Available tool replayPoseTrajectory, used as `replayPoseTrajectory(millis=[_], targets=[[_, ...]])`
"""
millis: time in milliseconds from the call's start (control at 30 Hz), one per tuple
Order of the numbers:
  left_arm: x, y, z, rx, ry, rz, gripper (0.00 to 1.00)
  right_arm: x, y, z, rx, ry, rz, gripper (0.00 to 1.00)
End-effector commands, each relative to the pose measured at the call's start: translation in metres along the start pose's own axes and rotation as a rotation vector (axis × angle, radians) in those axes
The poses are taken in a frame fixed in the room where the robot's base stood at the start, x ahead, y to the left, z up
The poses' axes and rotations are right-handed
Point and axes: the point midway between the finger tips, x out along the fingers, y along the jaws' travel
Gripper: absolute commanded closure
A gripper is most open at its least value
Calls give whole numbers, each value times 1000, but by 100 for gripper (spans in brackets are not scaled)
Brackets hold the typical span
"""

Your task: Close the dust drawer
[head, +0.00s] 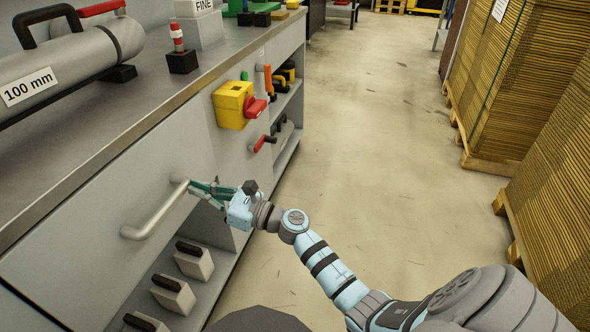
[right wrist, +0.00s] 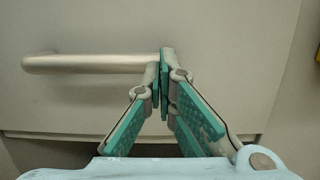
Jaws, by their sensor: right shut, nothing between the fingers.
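The dust drawer's pale grey front (head: 95,235) is in the left part of the head view, below the bench top. It fills most of the right wrist view (right wrist: 90,105). A silver bar handle (head: 152,211) is on it; in the right wrist view the handle (right wrist: 90,63) runs in from the left. My right gripper (head: 197,187) is shut and empty at the handle's far end. Its fingertips (right wrist: 165,62) overlap that end; I cannot tell if they touch it. How far out the drawer stands is unclear. My left gripper is not in view.
A shelf with several grey blocks (head: 195,262) lies below the drawer. A yellow box with a red lever (head: 233,105) sticks out from the cabinet beyond my gripper. A grey cylinder (head: 60,72) lies on the bench. The floor (head: 370,150) is clear; stacked cardboard (head: 515,80) stands right.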

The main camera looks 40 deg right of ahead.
Motion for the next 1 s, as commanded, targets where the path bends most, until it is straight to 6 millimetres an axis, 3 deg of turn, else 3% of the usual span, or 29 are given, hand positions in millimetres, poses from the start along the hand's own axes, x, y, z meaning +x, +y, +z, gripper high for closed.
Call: replayPoseTrajectory(millis=[267,400,600,900,967,1000], targets=[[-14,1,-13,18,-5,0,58,-28,-1,-4,1,-3,14,100],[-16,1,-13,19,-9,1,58,-73,-1,-3,1,2,17,100],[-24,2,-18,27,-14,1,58,-117,-1,-4,3,0,19,100],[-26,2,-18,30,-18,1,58,-126,-4,-2,61,-1,7,100],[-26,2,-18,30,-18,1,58,-126,-18,-4,195,2,-60,100],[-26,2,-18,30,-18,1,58,-128,-38,-7,353,-8,-151,100]])
